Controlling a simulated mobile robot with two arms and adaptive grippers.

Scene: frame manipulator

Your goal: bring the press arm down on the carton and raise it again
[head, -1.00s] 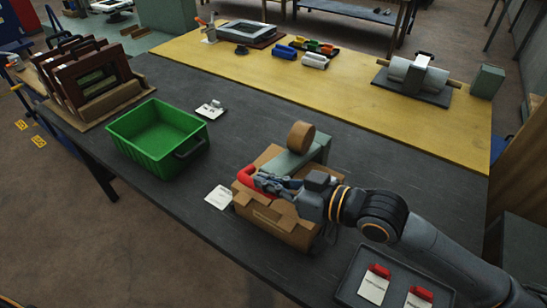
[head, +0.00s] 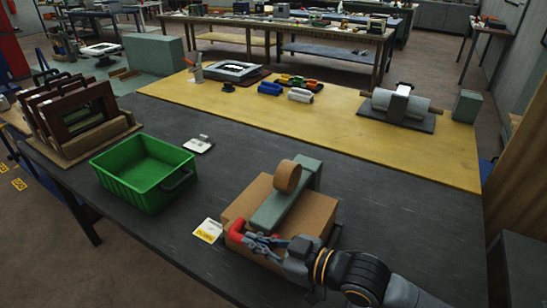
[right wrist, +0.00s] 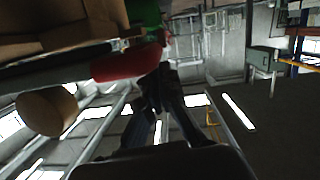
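The brown carton (head: 303,212) stands on the dark table. Its top looks flat and closed. The grey-green press arm (head: 283,208) lies low along the top of the carton, seemingly touching it, with a tan tape roll (head: 287,177) at its far part and a red handle (head: 237,229) at its near end. My right gripper (head: 254,243) is at the red handle. In the right wrist view its dark fingers (right wrist: 162,80) come close together at the handle (right wrist: 125,66) and appear shut on it. My left gripper is not in view.
A green bin (head: 145,172) stands left of the carton, and a small label card (head: 208,230) lies between them. Frames in a rack (head: 75,118) stand far left. A roller device (head: 400,108) sits on the yellow board (head: 330,125) behind.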

